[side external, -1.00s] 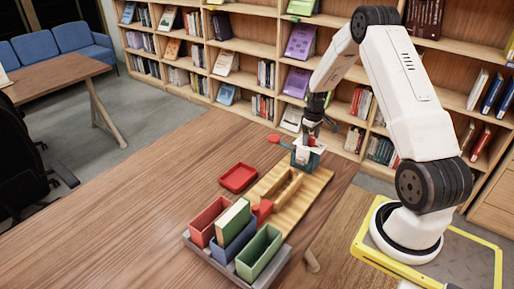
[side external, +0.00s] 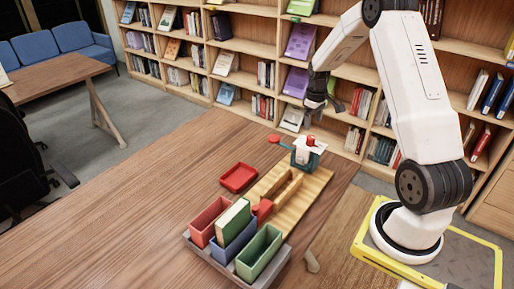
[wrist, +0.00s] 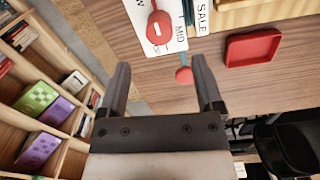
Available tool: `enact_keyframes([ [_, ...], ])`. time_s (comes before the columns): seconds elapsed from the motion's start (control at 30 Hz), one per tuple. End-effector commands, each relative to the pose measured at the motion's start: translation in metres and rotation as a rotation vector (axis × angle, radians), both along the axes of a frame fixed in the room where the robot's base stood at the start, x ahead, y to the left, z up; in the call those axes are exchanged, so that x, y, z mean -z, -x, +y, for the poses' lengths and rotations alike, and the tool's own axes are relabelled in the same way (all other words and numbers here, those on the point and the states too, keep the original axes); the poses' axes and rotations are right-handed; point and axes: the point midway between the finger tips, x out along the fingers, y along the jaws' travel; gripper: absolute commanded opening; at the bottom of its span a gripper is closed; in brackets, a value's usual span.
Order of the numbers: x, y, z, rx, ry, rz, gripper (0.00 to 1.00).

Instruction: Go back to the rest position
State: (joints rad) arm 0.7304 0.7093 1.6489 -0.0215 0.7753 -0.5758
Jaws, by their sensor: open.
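My gripper (side external: 322,104) is raised above the far end of the wooden board and is empty. Its two fingers (wrist: 162,90) stand apart in the wrist view. Below it, a small teal holder (side external: 308,157) with a white piece and a red top stands on the board (side external: 305,195). In the wrist view, a red piece (wrist: 159,27) lies over white cards with printed letters, one reading "SALE" (wrist: 202,15). A red round knob (wrist: 184,74) shows between the fingertips, apart from them.
A red tray (side external: 239,178) sits on the table (side external: 130,200). A grey tray (side external: 278,268) holds red, blue and green bins (side external: 260,252); a green-covered block stands in the blue one. Bookshelves (side external: 245,45) rise behind the table. The table's left part is clear.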

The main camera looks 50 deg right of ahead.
Motion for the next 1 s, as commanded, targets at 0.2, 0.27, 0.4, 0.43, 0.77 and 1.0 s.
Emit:
enact_keyframes([
  [0.2,-0.002,-0.003,0.009,-0.005,0.003,-0.004,0.84],
  [0.27,-0.005,-0.005,0.017,-0.009,0.005,-0.008,0.84],
  [0.4,-0.014,-0.013,0.051,-0.025,0.015,-0.026,0.84],
  [0.43,-0.017,-0.014,0.06,-0.029,0.019,-0.032,0.84],
  [0.77,-0.043,-0.006,0.19,-0.08,0.036,-0.112,0.84],
  [1.0,-0.052,0.032,0.273,-0.116,0.026,-0.177,0.84],
])
